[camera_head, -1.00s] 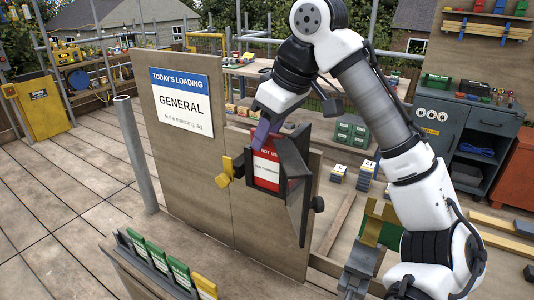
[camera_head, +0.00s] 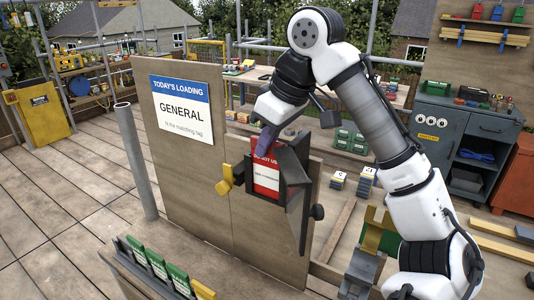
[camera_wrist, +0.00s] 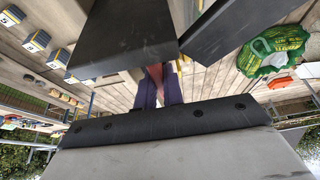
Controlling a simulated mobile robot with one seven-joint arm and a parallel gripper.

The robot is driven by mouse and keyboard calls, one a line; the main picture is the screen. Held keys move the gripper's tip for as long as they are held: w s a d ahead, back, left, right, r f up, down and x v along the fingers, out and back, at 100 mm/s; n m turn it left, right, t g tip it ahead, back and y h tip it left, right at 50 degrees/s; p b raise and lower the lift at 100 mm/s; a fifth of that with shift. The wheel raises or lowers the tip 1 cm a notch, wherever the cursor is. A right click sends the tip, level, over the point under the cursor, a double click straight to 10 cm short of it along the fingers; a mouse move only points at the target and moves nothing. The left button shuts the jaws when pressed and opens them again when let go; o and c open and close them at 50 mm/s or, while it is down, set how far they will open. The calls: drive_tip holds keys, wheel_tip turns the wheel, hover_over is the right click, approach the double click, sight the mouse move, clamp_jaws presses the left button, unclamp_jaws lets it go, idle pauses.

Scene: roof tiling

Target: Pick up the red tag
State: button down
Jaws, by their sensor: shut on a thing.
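The red tag (camera_head: 266,178), with white lettering, stands upright in a dark holder (camera_head: 292,165) on the wooden panel. My gripper (camera_head: 265,143) comes down from above, and its purple fingers are shut on the tag's top edge. In the wrist view, a narrow strip of the red tag (camera_wrist: 156,74) shows between the two purple fingers (camera_wrist: 158,92). Dark plates of the holder fill the top of that view and hide most of the tag. I cannot tell whether the tag's lower edge is clear of the holder.
A yellow lever (camera_head: 226,178) sits just left of the holder. A sign reading GENERAL (camera_head: 181,108) is on the panel (camera_head: 190,190). A grey pole (camera_head: 136,165) stands left. A rack (camera_head: 130,262) with green tags (camera_head: 157,263) and a yellow tag (camera_head: 203,291) is at the bottom left.

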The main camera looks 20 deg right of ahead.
drive_tip(key=shift+r, duration=0.1)
drive_tip(key=shift+r+p, duration=0.85)
drive_tip(key=shift+p, duration=0.15)
wheel_tip(320, 180, up, 4)
drive_tip(key=p, duration=0.4)
drive_tip(key=shift+r+p, duration=0.25)
drive_tip(key=shift+p, duration=0.15)
wheel_tip(320, 180, up, 14)
drive_tip(key=shift+f+b, duration=0.2)
drive_tip(key=shift+b, duration=0.2)
